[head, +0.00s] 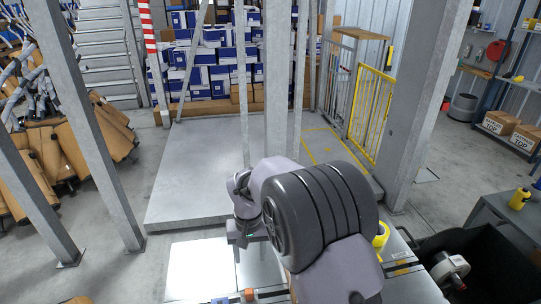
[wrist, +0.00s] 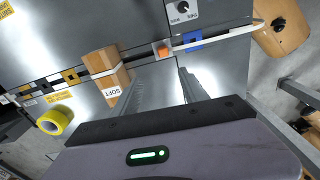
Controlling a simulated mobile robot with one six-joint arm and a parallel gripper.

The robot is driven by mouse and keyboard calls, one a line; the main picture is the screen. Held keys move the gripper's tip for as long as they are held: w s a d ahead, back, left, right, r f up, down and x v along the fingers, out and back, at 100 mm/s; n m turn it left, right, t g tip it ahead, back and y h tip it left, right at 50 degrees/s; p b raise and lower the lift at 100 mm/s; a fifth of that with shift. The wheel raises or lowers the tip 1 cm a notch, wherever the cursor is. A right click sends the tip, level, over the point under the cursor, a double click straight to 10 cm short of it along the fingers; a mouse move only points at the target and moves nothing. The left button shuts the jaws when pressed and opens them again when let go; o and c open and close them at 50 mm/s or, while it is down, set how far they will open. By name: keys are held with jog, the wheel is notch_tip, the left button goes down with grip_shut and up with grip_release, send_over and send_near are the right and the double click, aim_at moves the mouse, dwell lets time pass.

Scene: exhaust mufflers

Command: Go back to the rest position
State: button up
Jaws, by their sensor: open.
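My gripper (head: 247,240) hangs above the grey metal worktable (head: 262,268) in the head view, partly behind my own arm. In the wrist view, the two fingers of my gripper (wrist: 163,85) stand apart with nothing between them. Below them is the bare metal tabletop. An orange block (wrist: 163,50) and a blue piece (wrist: 193,40) sit on a pale rail beyond the fingertips. My arm hides much of the table in the head view.
A yellow tape roll (wrist: 54,122) lies at the left in the wrist view. A black bin (head: 490,262) stands at the lower right in the head view. Grey posts (head: 90,130) rise at the left. A raised grey platform (head: 195,185) and stacked blue-white boxes (head: 212,70) are behind.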

jog(key=s+d+r+m+t+y+b, duration=0.1)
jog(key=s+d+r+m, duration=0.1)
jog(key=s+d+r, duration=0.35)
jog(key=s+d+r+m+t, duration=0.1)
jog(key=s+d+r, duration=0.2)
jog(key=d+r, duration=0.55)
jog(key=s+d+r+m+t, duration=0.1)
jog(key=s+d+r+m, duration=0.1)
jog(key=s, duration=0.6)
jog(key=s+d+r+m+t+b, duration=0.1)
jog(key=s+d+r+t, duration=0.1)
jog(key=s, duration=0.7)
jog(key=shift+d+r+m+t+y, duration=0.3)
jog(key=shift+d+r+m+y, duration=0.1)
jog(key=shift+d+r, duration=0.4)
jog(key=shift+a, duration=0.15)
